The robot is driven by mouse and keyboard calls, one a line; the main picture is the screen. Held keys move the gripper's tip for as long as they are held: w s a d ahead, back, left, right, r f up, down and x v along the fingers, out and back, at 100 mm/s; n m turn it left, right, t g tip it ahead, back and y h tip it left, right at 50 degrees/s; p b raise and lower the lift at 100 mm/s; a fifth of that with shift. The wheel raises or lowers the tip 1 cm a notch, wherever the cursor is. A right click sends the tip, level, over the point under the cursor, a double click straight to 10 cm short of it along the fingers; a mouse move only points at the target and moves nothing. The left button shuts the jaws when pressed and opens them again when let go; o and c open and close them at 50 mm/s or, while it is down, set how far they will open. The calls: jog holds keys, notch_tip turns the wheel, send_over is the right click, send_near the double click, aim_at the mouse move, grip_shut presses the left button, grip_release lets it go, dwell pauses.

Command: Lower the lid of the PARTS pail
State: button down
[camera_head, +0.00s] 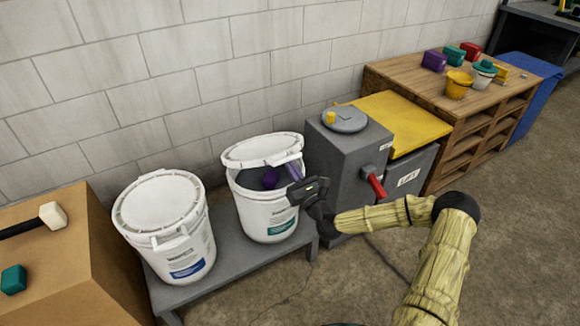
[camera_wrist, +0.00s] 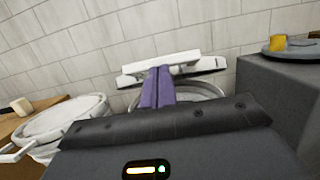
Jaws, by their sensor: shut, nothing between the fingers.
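Two white pails stand on a low grey bench. The right pail (camera_head: 266,216) has a green label, and its white lid (camera_head: 262,149) is raised and tilted up at the back over the open mouth. The left pail (camera_head: 186,247) has a blue label, and its lid (camera_head: 158,203) lies shut. I cannot read PARTS on either label. My gripper (camera_head: 292,170) is shut and empty, its purple fingers at the right side of the open pail's mouth, near the lid's edge. In the wrist view the fingers (camera_wrist: 158,72) overlap the raised lid (camera_wrist: 185,66); I cannot tell whether they touch it.
A cardboard box (camera_head: 70,270) with a mallet is at the left. A wooden bench (camera_head: 415,75) with small objects is further right. Floor is clear in front.

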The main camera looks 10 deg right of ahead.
jog(key=v, duration=0.9)
jog(key=shift+s, duration=0.35)
jog(key=shift+d, duration=0.1)
